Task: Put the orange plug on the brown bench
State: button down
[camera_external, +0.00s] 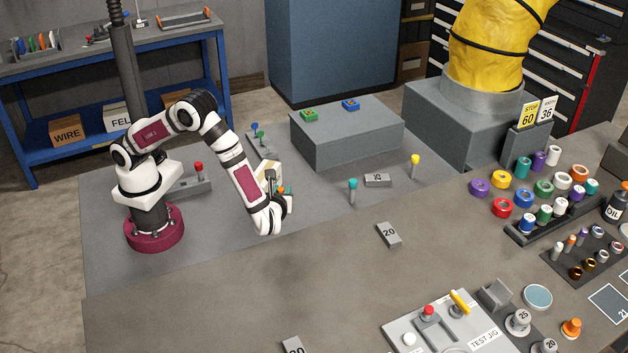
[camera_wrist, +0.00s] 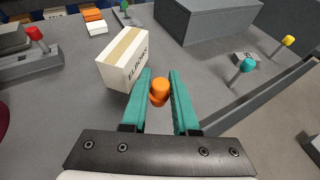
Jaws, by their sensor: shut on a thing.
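The orange plug (camera_wrist: 159,90) is small and rounded. My gripper (camera_wrist: 160,84) is shut on it, with a teal finger on each side, in the wrist view. In the external view my gripper (camera_external: 283,189) is over the grey surface, and the plug is hard to make out among the fingers. The brown bench (camera_external: 220,310) fills the front and right of the external view. My gripper is beyond its far edge, not over it.
A box labelled ELBOWS (camera_wrist: 124,57) stands just beyond my fingers. A teal-topped peg (camera_external: 353,190), a yellow-topped peg (camera_external: 415,165) and a grey block (camera_external: 345,135) stand nearby.

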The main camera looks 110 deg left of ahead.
jog(key=x, duration=0.4)
jog(key=w+f+x, duration=0.1)
jog(key=x, duration=0.3)
jog(key=f+x, duration=0.1)
jog(key=x, duration=0.3)
jog(key=shift+w+d, duration=0.1)
jog(key=shift+d, duration=0.05)
jog(key=f, duration=0.2)
jog(key=a+f, duration=0.1)
jog(key=shift+f, duration=0.75)
jog(key=c, duration=0.7)
grip_release()
jog(key=shift+f, duration=0.15)
